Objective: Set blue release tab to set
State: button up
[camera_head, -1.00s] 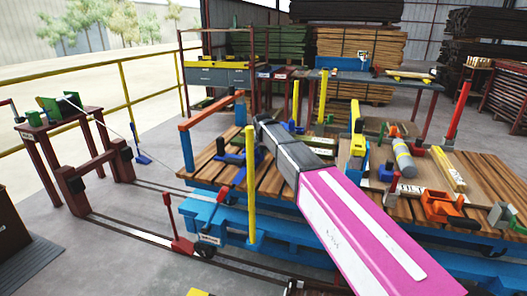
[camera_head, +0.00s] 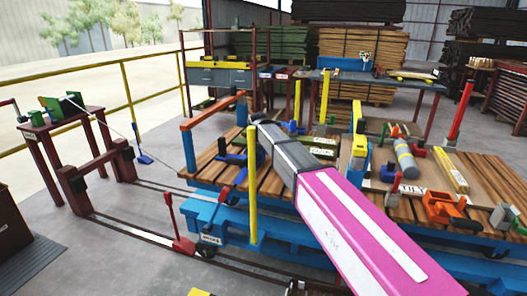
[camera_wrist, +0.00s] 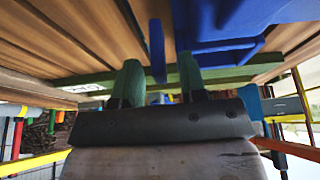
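In the wrist view, my gripper (camera_wrist: 159,84) shows two green fingers set apart. A thin upright blue tab (camera_wrist: 157,48) stands between them, with a visible gap on each side. A larger blue bracket (camera_wrist: 222,38) is just to its right, over the wooden planks. In the head view, blue fittings (camera_head: 238,159) sit on the wooden cart deck beside a yellow post; I cannot tell which of them is the release tab. My pink and black arm reaches over the deck, and it hides my fingertips there.
The yellow post (camera_head: 251,185) stands close to my arm's left side. An orange and blue frame (camera_head: 187,145) is farther left. A grey cylinder (camera_head: 404,158) and an orange clamp (camera_head: 440,207) lie on the deck to the right. A red lever (camera_head: 174,225) stands by the floor rail.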

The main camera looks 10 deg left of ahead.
jog(key=shift+r, duration=0.1)
jog(key=v, duration=1)
jog(key=shift+r, duration=0.3)
jog(key=shift+s, duration=0.1)
